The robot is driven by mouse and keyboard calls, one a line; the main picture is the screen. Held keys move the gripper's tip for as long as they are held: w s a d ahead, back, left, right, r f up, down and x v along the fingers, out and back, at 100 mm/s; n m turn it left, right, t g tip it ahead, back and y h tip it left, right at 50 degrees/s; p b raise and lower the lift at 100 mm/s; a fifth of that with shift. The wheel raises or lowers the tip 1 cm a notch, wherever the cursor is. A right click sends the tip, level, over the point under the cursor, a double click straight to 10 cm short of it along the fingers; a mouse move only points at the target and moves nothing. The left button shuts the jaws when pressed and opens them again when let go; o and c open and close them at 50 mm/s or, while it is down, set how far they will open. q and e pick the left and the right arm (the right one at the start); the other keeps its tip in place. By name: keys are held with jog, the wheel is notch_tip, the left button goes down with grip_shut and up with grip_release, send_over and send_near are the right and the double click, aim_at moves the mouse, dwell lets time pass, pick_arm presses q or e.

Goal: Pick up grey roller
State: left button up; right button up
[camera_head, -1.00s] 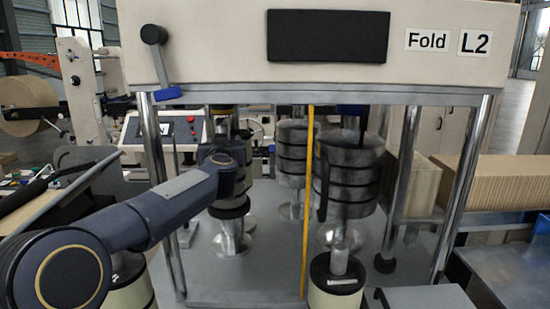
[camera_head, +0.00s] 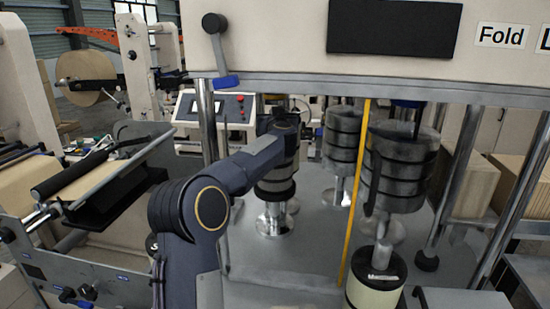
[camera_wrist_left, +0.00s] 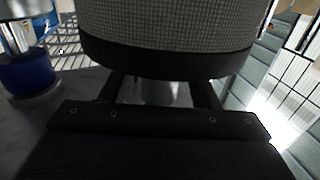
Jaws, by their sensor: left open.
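Several grey rollers with black bands stand under the machine head in the head view. One (camera_head: 343,150) is near the middle, a larger one (camera_head: 402,165) stands right of it, and another (camera_head: 276,186) is partly hidden behind my left arm. In the left wrist view a grey woven-textured roller (camera_wrist_left: 165,25) with a black lower band fills the top. My left gripper (camera_wrist_left: 157,90) is open, its fingers apart below that band. Whether they touch the roller is unclear. The fingers are hidden in the head view. My right gripper is not in view.
A yellow upright rod (camera_head: 356,200) and metal posts (camera_head: 208,120) stand around the rollers. A cream cylinder with a black top (camera_head: 375,285) is at the front. A control panel (camera_head: 215,108) is behind left. Cardboard stacks (camera_head: 508,185) are at right.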

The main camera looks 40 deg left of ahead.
pick_arm(q)
grip_shut()
dwell(1.2)
jog(key=shift+r, duration=0.2)
